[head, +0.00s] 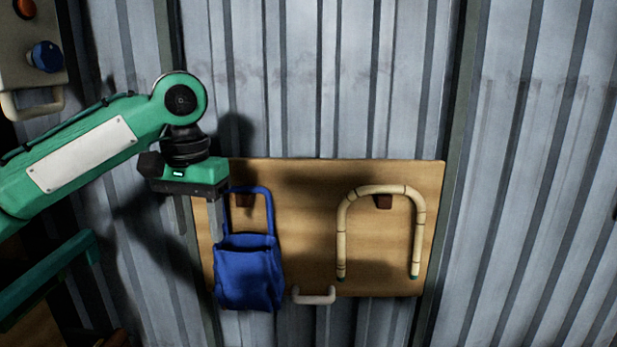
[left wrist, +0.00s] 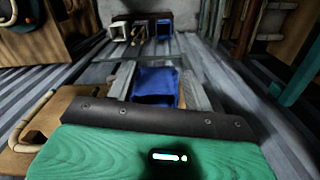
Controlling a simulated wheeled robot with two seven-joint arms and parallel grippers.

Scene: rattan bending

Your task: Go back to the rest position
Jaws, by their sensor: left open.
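My left gripper (head: 198,236) points down in front of the left edge of a wooden board (head: 310,235). Its two grey fingers are apart, with nothing held between them. A blue bag (head: 248,275) hangs by its loop handle from a brown peg (head: 244,200) on the board, just right of the fingers. In the left wrist view, the blue bag (left wrist: 155,82) shows beyond the dark edge of my gripper, between the grey fingers. A bent U-shaped rattan piece (head: 385,191) hangs from another peg on the right. My right gripper is not in view.
A white handle (head: 313,296) sits at the board's lower edge. A control box with a blue knob (head: 47,56) is at upper left. Corrugated metal wall (head: 540,170) stands behind; the space right of the board looks clear.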

